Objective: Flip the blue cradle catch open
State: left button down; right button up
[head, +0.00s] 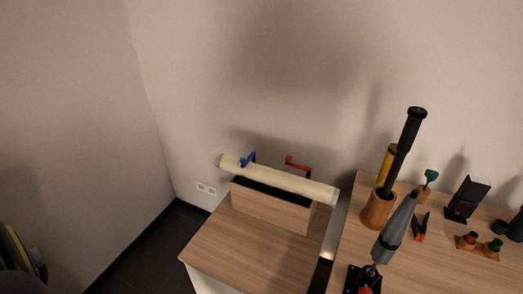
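The blue catch (247,160) is a small lever near the left end of a long cream roll (285,181). It sits at the roll's upper side, beside a short black post. I cannot tell from here whether it is latched. A red catch (298,165) stands further right behind the same roll, with its arm raised above it. The roll lies along the top of a wooden cradle block (270,204) with a dark upper edge. Neither of my grippers is in view.
The cradle stands at the back of a wooden cabinet top (245,247), whose front is clear. On the right, a wooden table (440,262) holds a wooden cup (377,211) with tall tubes, a grey cone-shaped tool (394,231) and small items. A wall socket (206,188) is behind.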

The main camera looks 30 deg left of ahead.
aim_at(244, 161)
jog(key=z, duration=1.95)
jog(key=k, duration=1.1)
jog(key=u, duration=2.2)
jog(key=i, duration=0.5)
jog(key=z, duration=0.05)
